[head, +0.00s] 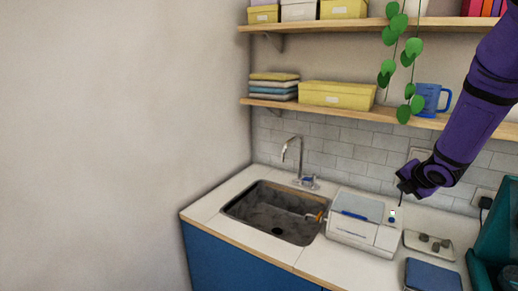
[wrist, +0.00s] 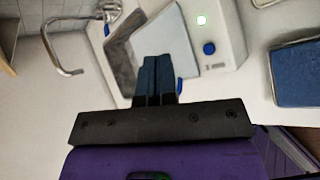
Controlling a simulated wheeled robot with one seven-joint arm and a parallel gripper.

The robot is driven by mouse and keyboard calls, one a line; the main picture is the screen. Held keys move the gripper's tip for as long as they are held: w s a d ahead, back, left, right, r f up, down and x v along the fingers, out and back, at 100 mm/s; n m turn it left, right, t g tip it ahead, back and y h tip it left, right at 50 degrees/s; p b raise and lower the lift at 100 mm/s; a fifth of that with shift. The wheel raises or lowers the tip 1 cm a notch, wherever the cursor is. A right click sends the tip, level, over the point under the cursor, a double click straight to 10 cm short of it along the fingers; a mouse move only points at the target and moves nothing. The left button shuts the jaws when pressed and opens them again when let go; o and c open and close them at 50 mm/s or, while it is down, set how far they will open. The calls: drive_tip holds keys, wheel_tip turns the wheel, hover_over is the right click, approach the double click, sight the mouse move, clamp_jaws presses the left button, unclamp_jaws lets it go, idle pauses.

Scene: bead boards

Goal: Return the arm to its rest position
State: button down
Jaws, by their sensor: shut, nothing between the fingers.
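My gripper (head: 400,188) hangs at the end of my purple arm, at the right of the head view. It is above the counter, in front of the tiled wall and to the right of the sink. In the wrist view its two dark blue fingers (wrist: 158,68) are together with nothing between them. Beyond the fingers the wrist view shows a white machine (wrist: 229,45) with a blue button and a lit green light. The same machine (head: 352,239) stands on the counter in the head view, below and left of my gripper.
A sink (head: 250,223) with a tap (head: 291,150) is left of the machine. Above are two shelves (head: 360,113) with boxes, a blue mug (head: 430,98) and a hanging plant (head: 386,72) near my arm. A small tray (head: 428,245), a blue pad (head: 433,275) and a teal object (head: 490,250) are at right.

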drive_tip(key=s+a+r+m+g+h, duration=0.15)
drive_tip(key=s+a+r+m, duration=0.35)
drive_tip(key=s+r+m, duration=0.85)
drive_tip(key=s+a+r+m+g+y, duration=0.1)
drive_tip(key=s+a+r+m, duration=0.1)
drive_tip(key=s+a+m, duration=0.3)
drive_tip(key=s+a+r+m+g+y, duration=0.1)
drive_tip(key=s+a+m, duration=0.4)
drive_tip(key=s, duration=0.9)
drive_tip(key=shift+s+a+r+m+g, duration=0.3)
drive_tip(key=shift+a+r+m+g, duration=0.05)
drive_tip(key=shift+r, duration=0.05)
